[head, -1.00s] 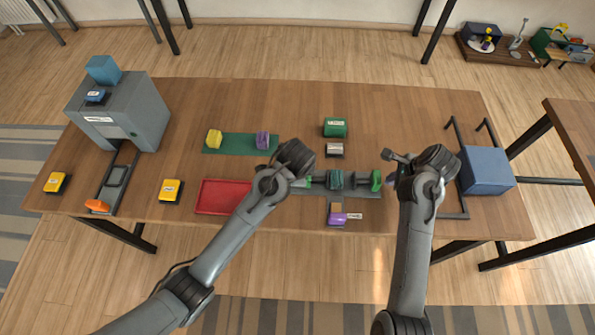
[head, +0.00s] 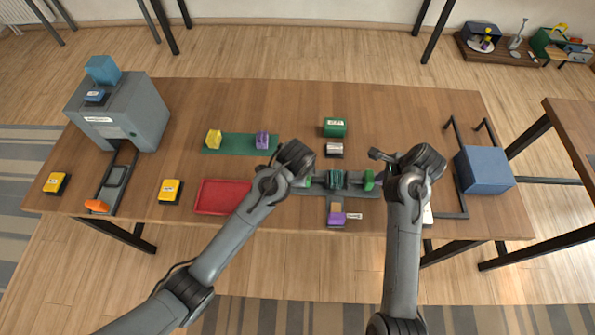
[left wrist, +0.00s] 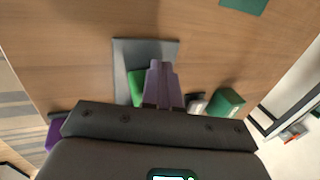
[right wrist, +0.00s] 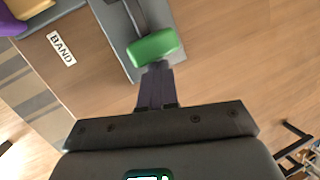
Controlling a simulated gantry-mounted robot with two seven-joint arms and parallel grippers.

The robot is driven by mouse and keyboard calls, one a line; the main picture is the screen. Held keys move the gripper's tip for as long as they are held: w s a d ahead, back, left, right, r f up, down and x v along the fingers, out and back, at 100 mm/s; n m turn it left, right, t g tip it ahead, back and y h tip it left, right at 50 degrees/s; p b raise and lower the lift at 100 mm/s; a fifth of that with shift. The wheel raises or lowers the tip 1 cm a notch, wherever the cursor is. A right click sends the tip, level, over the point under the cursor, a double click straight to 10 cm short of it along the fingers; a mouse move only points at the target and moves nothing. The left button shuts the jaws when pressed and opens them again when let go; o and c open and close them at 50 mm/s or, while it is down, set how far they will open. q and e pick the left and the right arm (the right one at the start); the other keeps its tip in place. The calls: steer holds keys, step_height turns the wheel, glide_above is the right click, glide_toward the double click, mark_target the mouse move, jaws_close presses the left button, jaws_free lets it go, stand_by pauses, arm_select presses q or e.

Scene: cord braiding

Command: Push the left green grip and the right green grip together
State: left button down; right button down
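The right green grip (head: 368,180) stands on the grey fixture, just right of the dark green ribbed middle piece (head: 338,180). The left green grip (head: 306,182) shows only in part beside my left wrist. In the right wrist view my right gripper (right wrist: 156,72) is shut and empty, its fingertips at the outer side of the right green grip (right wrist: 155,48), seemingly touching it. In the left wrist view my left gripper (left wrist: 161,68) is shut and empty, close beside the left green grip (left wrist: 136,88), which it partly hides; contact is not clear. Both fingertips are hidden in the head view.
A purple block (head: 337,218) sits at the front of the fixture. A green block (head: 335,127) and a small silvery block (head: 334,149) stand behind it. A red tray (head: 222,197) lies left of my left arm, and a blue box (head: 485,170) stands at the right.

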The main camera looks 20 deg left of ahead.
arm_select(q)
steer(key=shift+d, duration=0.1)
arm_select(e)
steer(key=shift+s+a, duration=0.1)
steer(key=shift+a, duration=0.45)
arm_select(q)
steer(key=shift+d, duration=0.25)
arm_select(e)
steer(key=shift+s+a, duration=0.15)
steer(key=shift+a, duration=0.3)
arm_select(q)
steer(key=shift+a, duration=0.15)
arm_select(e)
steer(key=shift+d, duration=0.35)
arm_select(q)
steer(key=shift+a, duration=0.1)
arm_select(e)
steer(key=shift+w+d+r, duration=0.15)
steer(key=shift+w+r, duration=0.05)
steer(key=shift+r, duration=0.25)
arm_select(q)
steer(key=shift+a, duration=0.1)
arm_select(e)
step_height(320, 180, up, 6)
steer(key=shift+d, duration=0.2)
steer(key=shift+r, duration=0.15)
